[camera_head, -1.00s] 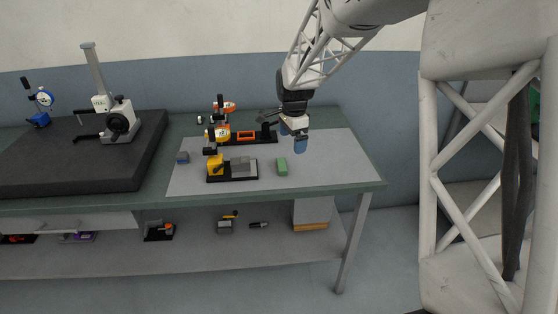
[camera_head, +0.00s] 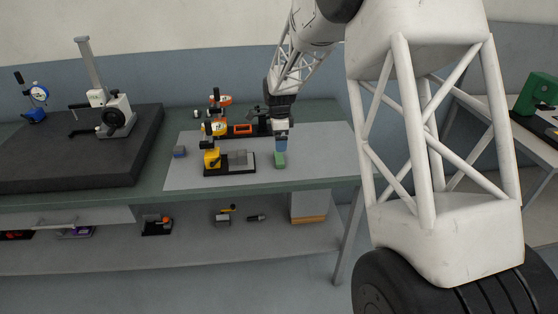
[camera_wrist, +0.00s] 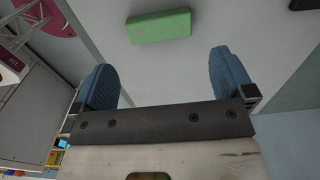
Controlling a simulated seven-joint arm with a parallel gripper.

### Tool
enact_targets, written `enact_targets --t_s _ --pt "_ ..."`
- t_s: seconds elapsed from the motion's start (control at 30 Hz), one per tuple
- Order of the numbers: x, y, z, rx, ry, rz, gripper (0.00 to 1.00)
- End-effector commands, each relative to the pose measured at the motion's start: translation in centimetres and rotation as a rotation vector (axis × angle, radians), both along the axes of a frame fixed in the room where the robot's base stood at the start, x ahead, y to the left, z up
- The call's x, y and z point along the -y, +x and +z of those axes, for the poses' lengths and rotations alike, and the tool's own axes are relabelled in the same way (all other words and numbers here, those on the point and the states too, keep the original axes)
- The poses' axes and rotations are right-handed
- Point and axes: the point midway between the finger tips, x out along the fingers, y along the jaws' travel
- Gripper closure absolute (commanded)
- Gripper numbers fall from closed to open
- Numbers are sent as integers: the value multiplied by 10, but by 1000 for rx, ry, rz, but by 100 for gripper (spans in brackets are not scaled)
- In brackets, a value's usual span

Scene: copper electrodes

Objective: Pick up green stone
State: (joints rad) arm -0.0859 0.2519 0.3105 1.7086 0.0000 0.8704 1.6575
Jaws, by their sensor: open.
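The green stone (camera_head: 280,160) is a small flat block lying on the grey mat (camera_head: 320,165) on the table. In the wrist view the green stone (camera_wrist: 159,26) lies beyond the fingertips, near the top of the picture. My gripper (camera_head: 281,142) is just above and behind the stone in the head view, apart from it as far as I can tell. In the wrist view my gripper (camera_wrist: 165,75) has its two blue fingers spread wide with nothing between them.
Left of the stone stands a black-based fixture (camera_head: 228,165) with a yellow part and a grey block. An orange and black device (camera_head: 245,128) stands behind. The mat right of the stone is clear.

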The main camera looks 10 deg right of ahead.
Motion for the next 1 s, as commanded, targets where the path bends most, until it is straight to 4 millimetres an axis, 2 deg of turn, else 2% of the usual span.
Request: enact_targets --t_s 0.37,0.77,1.0 --pt "0 0 -24 0 0 0 0" --pt "0 0 -27 -1 0 1 0" --pt "1 -1 -47 -2 0 1 0"
